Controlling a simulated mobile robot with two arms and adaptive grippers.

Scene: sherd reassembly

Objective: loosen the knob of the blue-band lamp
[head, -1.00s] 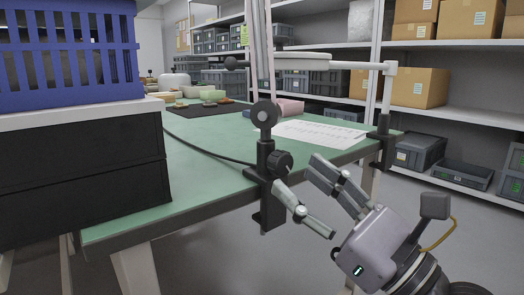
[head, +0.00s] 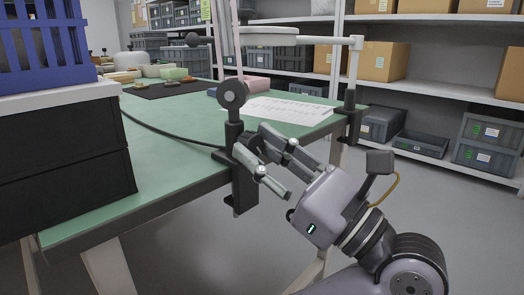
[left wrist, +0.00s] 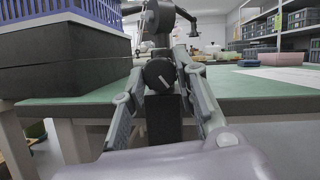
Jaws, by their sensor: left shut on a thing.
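The near lamp has a dark clamp (head: 243,193) on the table's near edge, a round black joint (head: 232,94) above it and pale arms rising out of the picture. I see no blue band on it. The knob (left wrist: 159,74) is black and round with a white line tilted off vertical. My left gripper (head: 251,140) reaches it from the lower right in the head view. In the left wrist view my left gripper (left wrist: 160,66) has one finger on each side of the knob and is shut on it. In the head view the fingers mostly hide the knob. My right gripper is not in view.
A second clamped post (head: 351,115) stands at the table's right corner. Blue (head: 42,45) and black crates (head: 65,160) fill the left. A dark cable (head: 165,137) crosses the green table (head: 165,165). A paper sheet (head: 275,108) lies behind. Open floor is at right.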

